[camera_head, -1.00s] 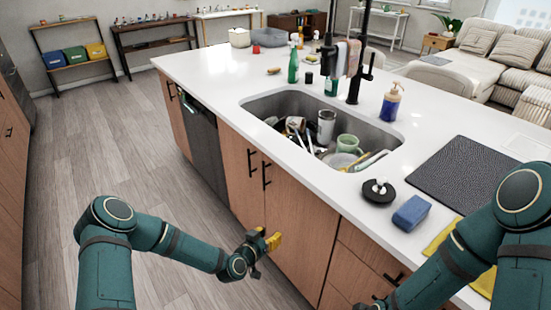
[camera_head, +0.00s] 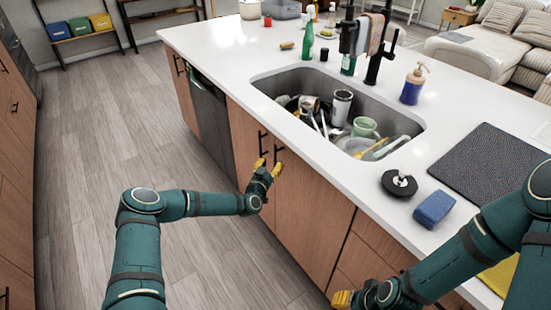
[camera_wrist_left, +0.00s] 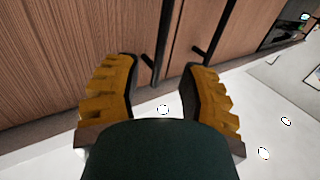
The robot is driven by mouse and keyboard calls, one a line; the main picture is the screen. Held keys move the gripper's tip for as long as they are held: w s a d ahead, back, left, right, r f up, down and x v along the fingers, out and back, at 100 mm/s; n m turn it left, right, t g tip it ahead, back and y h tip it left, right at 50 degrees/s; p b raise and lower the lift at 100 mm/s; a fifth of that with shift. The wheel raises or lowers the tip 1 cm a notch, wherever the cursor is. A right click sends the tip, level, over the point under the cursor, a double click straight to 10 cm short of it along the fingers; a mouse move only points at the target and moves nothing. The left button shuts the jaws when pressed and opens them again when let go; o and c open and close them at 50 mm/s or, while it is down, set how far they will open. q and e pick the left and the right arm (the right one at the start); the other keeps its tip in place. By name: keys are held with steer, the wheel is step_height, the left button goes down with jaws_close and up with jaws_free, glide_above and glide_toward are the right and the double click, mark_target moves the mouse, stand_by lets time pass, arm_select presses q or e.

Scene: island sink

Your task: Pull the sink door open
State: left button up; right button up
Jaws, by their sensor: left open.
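Two wooden sink doors, the left one (camera_head: 242,135) and the right one (camera_head: 308,205), are closed under the sink. Each has a black vertical bar handle near the seam: the left handle (camera_head: 262,143) and the right handle (camera_head: 278,155). My left gripper (camera_head: 268,167) is open at the lower ends of the handles. In the left wrist view its yellow fingers (camera_wrist_left: 160,88) are spread, with the black handles (camera_wrist_left: 163,42) just beyond the fingertips. I cannot tell if they touch. My right gripper (camera_head: 343,299) shows only partly at the bottom edge.
The sink (camera_head: 285,82) holds dishes and cups. A dark dishwasher front (camera_head: 208,125) is left of the doors. A stopper (camera_head: 398,184), blue sponge (camera_head: 434,209) and soap bottle (camera_head: 413,84) stand on the white counter. The wood floor (camera_head: 105,165) at left is clear.

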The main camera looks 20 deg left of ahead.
mark_target(275, 157)
arm_select(q)
steer(key=shift+w+d+b, duration=0.2)
steer(key=shift+w+b, duration=0.3)
steer(key=shift+w, duration=2.15)
jaws_close()
